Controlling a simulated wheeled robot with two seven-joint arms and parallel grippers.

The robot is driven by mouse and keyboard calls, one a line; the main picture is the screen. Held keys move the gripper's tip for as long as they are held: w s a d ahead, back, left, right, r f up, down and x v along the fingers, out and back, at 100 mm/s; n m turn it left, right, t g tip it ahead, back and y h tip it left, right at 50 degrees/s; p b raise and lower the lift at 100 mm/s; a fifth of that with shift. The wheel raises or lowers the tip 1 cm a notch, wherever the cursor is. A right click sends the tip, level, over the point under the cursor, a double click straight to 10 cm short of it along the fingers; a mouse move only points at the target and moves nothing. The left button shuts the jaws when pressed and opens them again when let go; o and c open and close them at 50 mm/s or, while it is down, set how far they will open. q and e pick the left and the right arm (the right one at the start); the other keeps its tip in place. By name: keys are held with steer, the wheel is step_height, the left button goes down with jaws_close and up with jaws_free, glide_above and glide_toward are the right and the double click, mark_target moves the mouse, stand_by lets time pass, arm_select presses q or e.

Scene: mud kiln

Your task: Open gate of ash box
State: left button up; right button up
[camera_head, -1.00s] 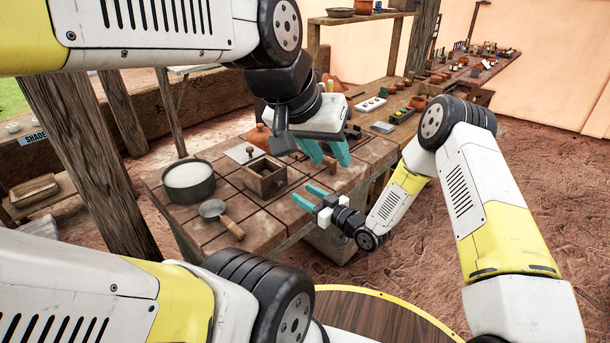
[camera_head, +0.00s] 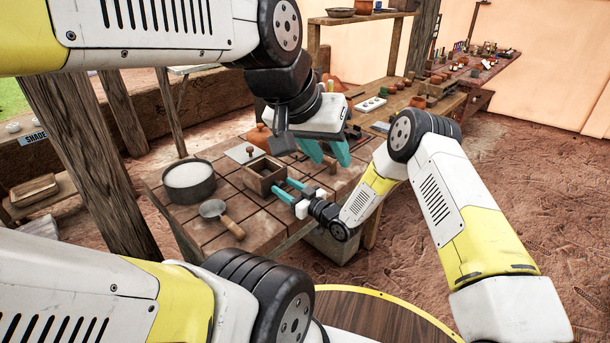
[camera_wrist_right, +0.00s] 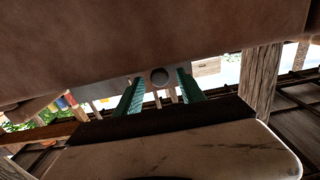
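The ash box (camera_head: 264,176) is a small, open-topped wooden box on the tiled table. My right gripper (camera_head: 283,188) is at its right-hand front side, with its teal fingers apart and pointing at the box. In the right wrist view, a round dark knob (camera_wrist_right: 160,76) on a greyish face shows between the two open fingers (camera_wrist_right: 160,90). I cannot tell whether the fingers touch it. In the head view the gripper hides part of that face. My left gripper (camera_head: 327,153) hangs above the table behind and right of the box, fingers apart and empty.
The tiled table (camera_head: 257,233) is clear in front.

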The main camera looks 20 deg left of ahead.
jaws_close()
stand_by(1.3)
